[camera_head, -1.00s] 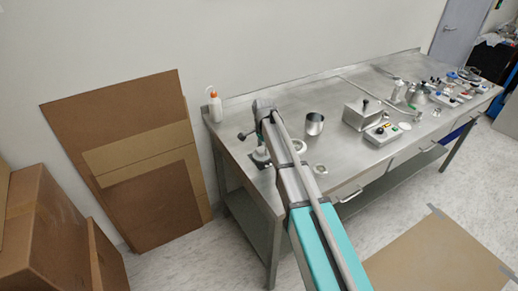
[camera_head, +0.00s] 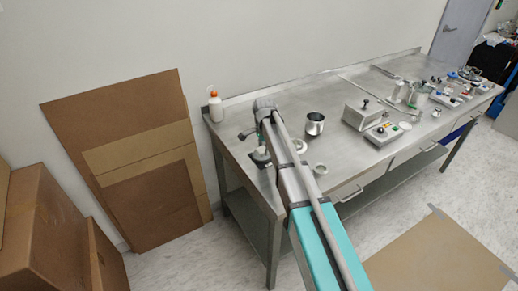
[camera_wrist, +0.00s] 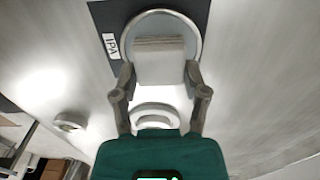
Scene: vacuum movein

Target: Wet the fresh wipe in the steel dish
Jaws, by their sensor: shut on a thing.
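The steel dish (camera_wrist: 195,32) is a round, shallow dish on a dark mat marked IPA, at the top of the wrist view. A pale, flat, folded wipe (camera_wrist: 160,66) lies between the fingers of my gripper (camera_wrist: 159,72), which is shut on it. The wipe overlaps the dish in this view, and its far edge lies within the rim. I cannot tell whether it touches the dish floor or is wet. In the head view my gripper (camera_head: 260,157) is small and partly hidden by my arm at the left end of the bench.
A white bottle with an orange cap (camera_head: 215,107) stands at the bench's back left corner. A grey box (camera_head: 362,115) and several instruments fill the bench farther right.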

